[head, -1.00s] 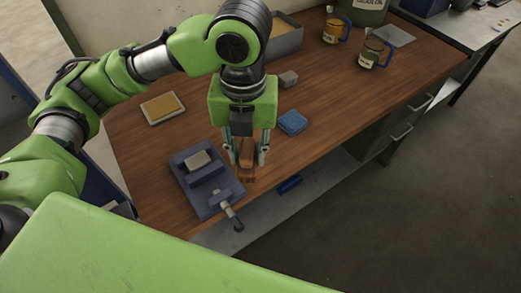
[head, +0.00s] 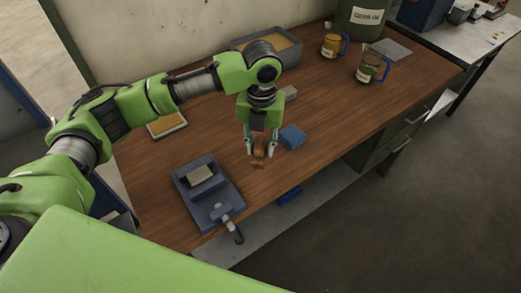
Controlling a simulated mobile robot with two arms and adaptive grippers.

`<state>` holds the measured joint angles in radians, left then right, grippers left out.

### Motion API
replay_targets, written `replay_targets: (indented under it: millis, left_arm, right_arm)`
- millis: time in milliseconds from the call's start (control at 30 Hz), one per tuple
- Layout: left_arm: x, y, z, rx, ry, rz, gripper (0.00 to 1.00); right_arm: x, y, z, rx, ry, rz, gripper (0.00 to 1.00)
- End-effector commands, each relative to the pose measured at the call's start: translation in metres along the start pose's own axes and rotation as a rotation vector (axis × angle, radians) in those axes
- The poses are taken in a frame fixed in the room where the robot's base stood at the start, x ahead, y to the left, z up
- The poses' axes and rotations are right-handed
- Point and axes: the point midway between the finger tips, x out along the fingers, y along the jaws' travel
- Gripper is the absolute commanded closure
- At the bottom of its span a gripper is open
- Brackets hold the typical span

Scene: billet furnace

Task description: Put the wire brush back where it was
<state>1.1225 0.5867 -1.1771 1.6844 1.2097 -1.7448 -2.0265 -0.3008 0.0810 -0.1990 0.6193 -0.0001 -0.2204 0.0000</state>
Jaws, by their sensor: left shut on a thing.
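The wire brush (head: 258,158) shows as a small brown wooden piece between the fingers of my left gripper (head: 260,151). My left gripper points down and is shut on it, over the wooden workbench (head: 335,105). The brush is partly hidden by the fingers, and its bristles cannot be made out. I cannot tell whether it touches the bench top. My right gripper is not in view.
A blue vise (head: 208,197) holding a grey block stands to the lower left. A blue cloth or sponge (head: 293,136) lies just right of the gripper. A grey tray (head: 268,42), two mugs (head: 331,44) (head: 371,67) and a drum (head: 363,17) stand farther back.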

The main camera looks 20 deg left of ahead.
Motion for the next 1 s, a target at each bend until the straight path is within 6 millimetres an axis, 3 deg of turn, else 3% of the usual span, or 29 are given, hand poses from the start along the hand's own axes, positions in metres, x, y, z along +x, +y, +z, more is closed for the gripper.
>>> replay_targets:
  millis: [333, 700, 733, 767, 800, 1000]
  left_arm:
    - [0.035, 0.001, 0.006, -0.001, 0.0, 0.002, 0.93]
    - [0.041, 0.0, 0.006, 0.0, -0.001, 0.001, 0.93]
    - [0.041, 0.0, 0.006, 0.0, -0.002, 0.001, 0.68]
    - [0.041, 0.0, 0.006, 0.0, -0.002, 0.001, 0.6]
    - [0.041, 0.0, 0.006, 0.0, -0.002, 0.001, 0.56]
    - [0.041, 0.0, 0.006, 0.0, -0.001, 0.001, 0.56]
  right_arm:
    - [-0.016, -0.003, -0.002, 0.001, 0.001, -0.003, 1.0]
    - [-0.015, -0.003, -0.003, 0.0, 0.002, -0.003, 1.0]
    - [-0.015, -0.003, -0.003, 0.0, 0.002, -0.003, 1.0]
    - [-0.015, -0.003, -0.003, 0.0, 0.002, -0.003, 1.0]
    - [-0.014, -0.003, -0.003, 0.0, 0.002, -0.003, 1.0]
    - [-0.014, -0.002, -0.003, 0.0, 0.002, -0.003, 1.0]
